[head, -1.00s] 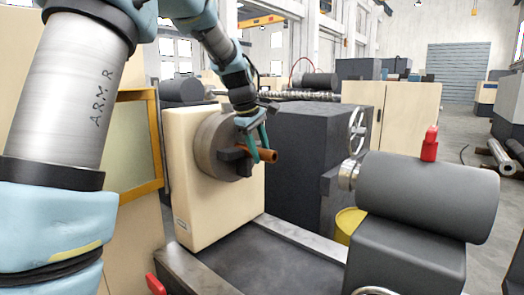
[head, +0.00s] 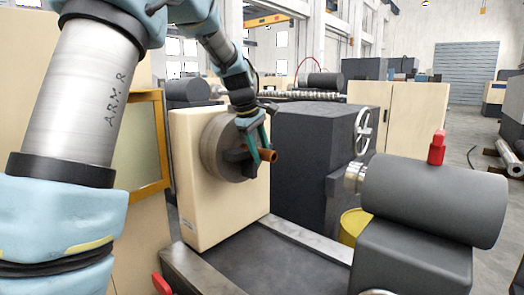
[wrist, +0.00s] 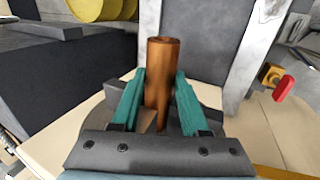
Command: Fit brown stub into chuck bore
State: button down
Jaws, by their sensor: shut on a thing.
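The brown stub (head: 269,156) is held roughly level at the front of the grey round chuck (head: 216,147), its free end pointing away from the chuck. My gripper (head: 260,147) has its teal fingers shut on the stub, close to the dark chuck jaws (head: 236,163). In the wrist view the stub (wrist: 161,66) stands between the two fingers (wrist: 158,101), with part of the chuck (wrist: 207,93) behind. The stub's inner end and the bore are hidden, so I cannot tell whether it is inside the bore.
The cream headstock (head: 186,205) carries the chuck. A grey tailstock barrel (head: 435,198) with a red knob (head: 437,147) stands at the right, apart from the stub. A dark bed (head: 265,265) lies below. A yellow bucket (head: 353,226) sits behind the bed.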

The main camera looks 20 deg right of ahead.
jog(key=shift+w+a+r, duration=0.1)
jog(key=shift+w+a, duration=0.2)
jog(key=shift+w, duration=0.3)
jog(key=shift+c, duration=1.7)
grip_release()
jog(key=shift+s, duration=0.1)
jog(key=b+v, duration=0.2)
jog(key=v, duration=0.8)
jog(key=shift+r+b, duration=0.3)
jog(key=shift+r, duration=0.05)
jog(key=shift+a, duration=0.1)
